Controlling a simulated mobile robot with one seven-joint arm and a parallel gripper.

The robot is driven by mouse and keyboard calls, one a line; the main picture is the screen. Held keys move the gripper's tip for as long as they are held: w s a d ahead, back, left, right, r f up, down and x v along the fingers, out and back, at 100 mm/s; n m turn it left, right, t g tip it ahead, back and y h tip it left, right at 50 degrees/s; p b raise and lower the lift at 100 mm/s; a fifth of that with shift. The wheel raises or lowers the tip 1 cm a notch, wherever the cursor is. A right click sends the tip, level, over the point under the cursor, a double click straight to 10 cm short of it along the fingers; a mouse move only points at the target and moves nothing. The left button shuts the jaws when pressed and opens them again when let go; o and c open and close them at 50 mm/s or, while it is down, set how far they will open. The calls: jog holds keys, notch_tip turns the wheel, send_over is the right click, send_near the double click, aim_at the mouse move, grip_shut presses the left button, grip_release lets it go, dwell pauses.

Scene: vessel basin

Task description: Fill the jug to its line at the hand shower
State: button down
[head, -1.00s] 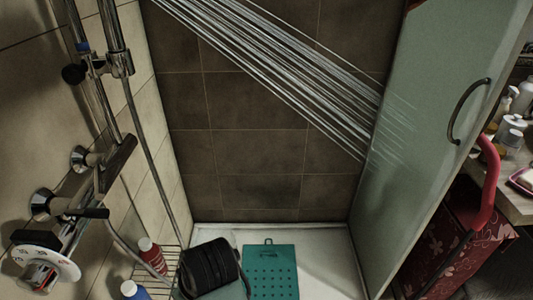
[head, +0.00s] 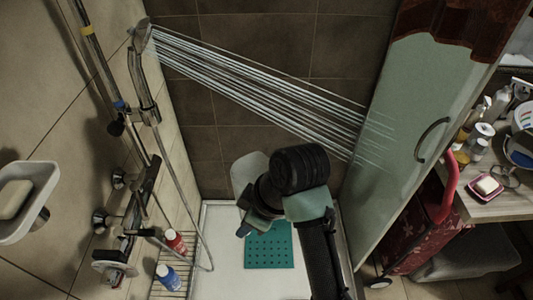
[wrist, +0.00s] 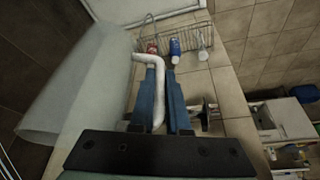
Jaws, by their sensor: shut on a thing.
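The jug (head: 247,178) is pale and translucent, partly hidden behind my black wrist in the head view. My gripper (head: 247,222) is shut on its white handle. In the wrist view the blue fingers of my gripper (wrist: 161,72) hold the handle, and the jug (wrist: 72,95) fills the left side, looking tilted in that picture. Its fill line and any water inside cannot be made out. The hand shower (head: 141,48) hangs on its rail at upper left and sprays white streams rightward. In the head view the streams pass above the jug.
The spray meets the green door panel (head: 400,110) at right. A wire rack (head: 172,275) with red (head: 175,242) and blue (head: 167,276) bottles stands lower left. A teal mat (head: 270,250) lies on the white tray. A soap dish (head: 22,195) is on the left wall.

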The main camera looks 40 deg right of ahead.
aim_at(249, 165)
notch_tip(249, 165, up, 8)
jog(key=s+d+n+p, duration=0.1)
jog(key=s+d+p, duration=0.2)
jog(key=p, duration=0.3)
jog(key=shift+y, duration=0.3)
jog(key=shift+w+d+r+b, duration=0.1)
jog(key=shift+w+d+b, duration=0.3)
jog(key=shift+w+b, duration=0.75)
jog(key=shift+w+d+f+b, duration=0.1)
jog(key=shift+w+d+b, duration=0.3)
jog(key=shift+w, duration=1.4)
jog(key=shift+w+d+r+b, duration=0.1)
jog(key=shift+w+d+b, duration=0.3)
jog(key=shift+w+b, duration=0.75)
jog(key=shift+w+p, duration=0.35)
jog(key=w+d+b, duration=0.3)
jog(key=w+b, duration=0.1)
jog(key=w, duration=0.8)
jog(key=shift+w+d, duration=0.2)
jog(key=shift+d, duration=0.2)
jog(key=shift+s, duration=0.1)
